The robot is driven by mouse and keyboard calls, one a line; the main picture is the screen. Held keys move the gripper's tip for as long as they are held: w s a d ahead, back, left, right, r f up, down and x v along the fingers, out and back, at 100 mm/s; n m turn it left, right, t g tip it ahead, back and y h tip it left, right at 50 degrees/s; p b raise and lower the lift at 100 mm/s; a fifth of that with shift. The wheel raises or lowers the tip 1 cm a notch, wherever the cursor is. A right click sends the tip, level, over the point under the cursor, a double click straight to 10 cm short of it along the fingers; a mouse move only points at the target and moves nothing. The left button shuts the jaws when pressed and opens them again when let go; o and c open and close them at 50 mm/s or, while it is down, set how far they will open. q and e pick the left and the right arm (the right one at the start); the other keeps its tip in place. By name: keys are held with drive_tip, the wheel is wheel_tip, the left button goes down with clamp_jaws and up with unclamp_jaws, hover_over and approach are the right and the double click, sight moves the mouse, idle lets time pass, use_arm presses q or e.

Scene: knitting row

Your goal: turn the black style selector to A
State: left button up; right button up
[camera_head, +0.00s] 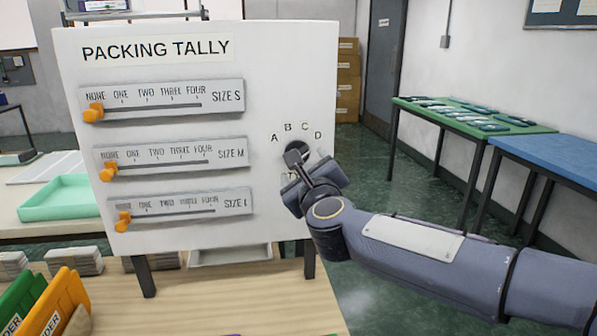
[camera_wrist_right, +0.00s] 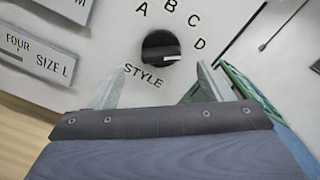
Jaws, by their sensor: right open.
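The black style selector (camera_head: 299,146) is a round knob on the right side of the white packing tally board (camera_head: 262,60). Letters A, B, C and D arc over it. In the right wrist view the selector (camera_wrist_right: 158,45) shows whole, with a pale pointer mark on its right side, nearest D among the letters. The word STYLE is printed below it. My right gripper (camera_head: 308,168) is in front of the selector and partly covers it in the head view. In the wrist view its two fingers (camera_wrist_right: 160,75) are apart, with nothing between them, short of the knob. My left gripper is not in view.
Three sliders with orange knobs (camera_head: 93,112) are on the board's left, all at NONE. The board stands on a wooden table (camera_head: 230,300). A tray (camera_head: 230,256) lies behind its legs. Orange and green folders (camera_head: 55,305) are front left. Green and blue tables stand at right.

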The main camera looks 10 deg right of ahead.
drive_tip(key=w, duration=0.7)
drive_tip(key=shift+w+p, duration=0.1)
drive_tip(key=shift+p, duration=0.2)
drive_tip(key=shift+c, duration=0.3)
drive_tip(key=c, duration=0.9)
drive_tip(key=shift+o, duration=0.2)
